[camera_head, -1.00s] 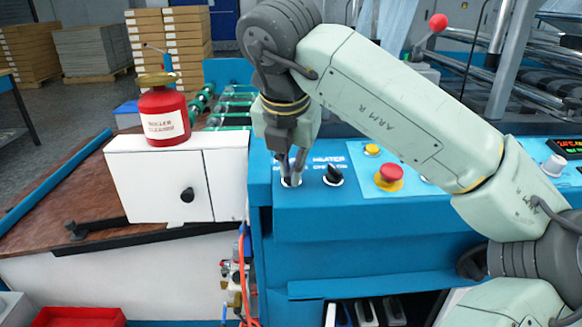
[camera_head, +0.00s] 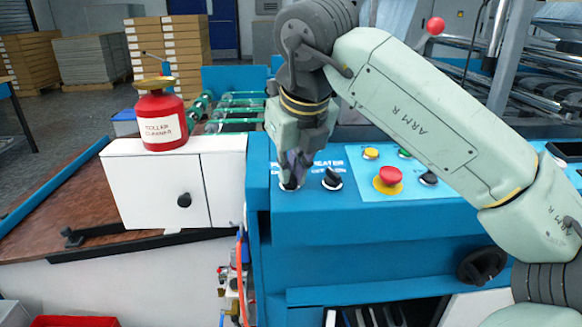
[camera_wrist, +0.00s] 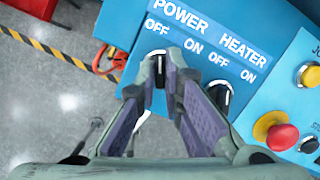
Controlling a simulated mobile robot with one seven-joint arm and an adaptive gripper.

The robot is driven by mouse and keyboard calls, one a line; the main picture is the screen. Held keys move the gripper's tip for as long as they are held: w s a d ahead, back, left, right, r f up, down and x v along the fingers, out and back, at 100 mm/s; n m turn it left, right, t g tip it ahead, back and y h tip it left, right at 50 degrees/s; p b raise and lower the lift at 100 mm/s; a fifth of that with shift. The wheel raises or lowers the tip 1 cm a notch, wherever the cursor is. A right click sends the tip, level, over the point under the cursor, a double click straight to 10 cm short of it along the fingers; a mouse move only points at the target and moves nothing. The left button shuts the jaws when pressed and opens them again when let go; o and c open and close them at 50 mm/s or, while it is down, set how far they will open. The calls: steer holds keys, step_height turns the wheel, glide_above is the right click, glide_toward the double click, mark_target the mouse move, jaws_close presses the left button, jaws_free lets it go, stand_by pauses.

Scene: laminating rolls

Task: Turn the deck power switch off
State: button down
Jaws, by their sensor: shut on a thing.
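The power switch is a dark round knob with a pale pointer line. In the wrist view the power switch (camera_wrist: 157,56) sits between my fingertips, below the word OFF under the POWER label (camera_wrist: 183,18). My gripper (camera_wrist: 166,72) is shut on this knob. The pointer's exact angle is hard to tell behind the fingers.
The heater switch (camera_head: 332,180) stands close to the right of my fingers. Farther right are a red emergency button (camera_head: 389,177) and a yellow button (camera_head: 370,153). A white cabinet (camera_head: 150,190) with a red roller cleaner can (camera_head: 162,118) on it stands to the left.

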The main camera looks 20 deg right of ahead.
steer(key=shift+n, duration=0.5)
steer(key=c, duration=1.7)
jaws_free()
steer(key=v, duration=0.7)
steer(key=shift+d+r, duration=0.1)
steer(key=shift+r, duration=0.15)
